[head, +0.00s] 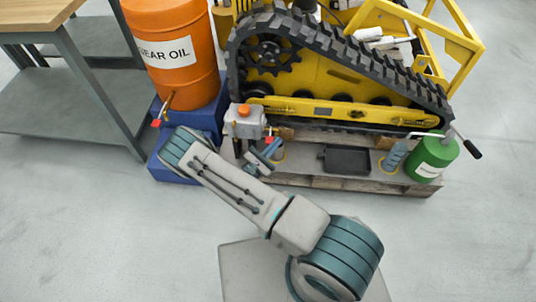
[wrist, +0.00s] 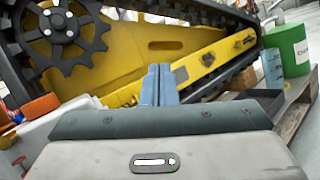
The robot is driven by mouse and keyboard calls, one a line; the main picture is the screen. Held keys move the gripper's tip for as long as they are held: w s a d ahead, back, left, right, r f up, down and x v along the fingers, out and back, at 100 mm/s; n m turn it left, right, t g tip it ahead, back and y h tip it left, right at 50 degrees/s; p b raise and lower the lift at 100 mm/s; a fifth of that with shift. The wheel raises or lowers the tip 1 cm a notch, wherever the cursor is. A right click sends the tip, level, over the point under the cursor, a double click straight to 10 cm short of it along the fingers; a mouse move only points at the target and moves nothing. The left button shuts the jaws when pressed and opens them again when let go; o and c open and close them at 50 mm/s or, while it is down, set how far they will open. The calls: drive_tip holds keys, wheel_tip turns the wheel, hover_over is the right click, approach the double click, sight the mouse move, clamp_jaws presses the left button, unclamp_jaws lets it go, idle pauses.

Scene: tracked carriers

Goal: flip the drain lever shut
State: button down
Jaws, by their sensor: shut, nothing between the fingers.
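My gripper (head: 270,149) is shut and empty, with its blue fingers together in the wrist view (wrist: 158,85). It is low in front of the yellow tracked carrier (head: 330,90), just right of a grey box with an orange cap (head: 245,121). A small red lever-like part (head: 269,139) shows beside that box, very near my fingers; whether they touch it I cannot tell. Another red-ended part (head: 156,122) hangs by the brass tap on the orange gear oil drum (head: 172,55). Neither red part is labelled as the drain lever, and their exact positions are too small to read.
The drum stands on blue supports (head: 187,122). A wooden pallet (head: 400,186) under the carrier bears a black tray (head: 345,160), a blue-grey cylinder (head: 394,157) and a green can (head: 430,158). A workbench (head: 60,95) stands left. The front floor is clear.

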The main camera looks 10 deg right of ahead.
sight(270, 134)
drive_tip(key=s+a+f+n+t+y+b, duration=0.1)
drive_tip(key=a+f+n+t+y+b, duration=0.1)
drive_tip(key=f+n+t+y, duration=0.55)
drive_tip(key=s+a+f+n+t+y+b, duration=0.1)
drive_tip(key=a+f+n+t+y+b, duration=0.2)
drive_tip(key=f, duration=0.7)
drive_tip(key=w+d+r+n+b, duration=0.1)
drive_tip(key=w+d+r+b, duration=0.1)
drive_tip(key=w+r, duration=0.5)
drive_tip(key=shift+w+d+r+g+y+b, duration=0.3)
drive_tip(key=shift+d+r+g+y+b, duration=0.15)
drive_tip(key=shift+d, duration=0.45)
drive_tip(key=shift+r, duration=0.15)
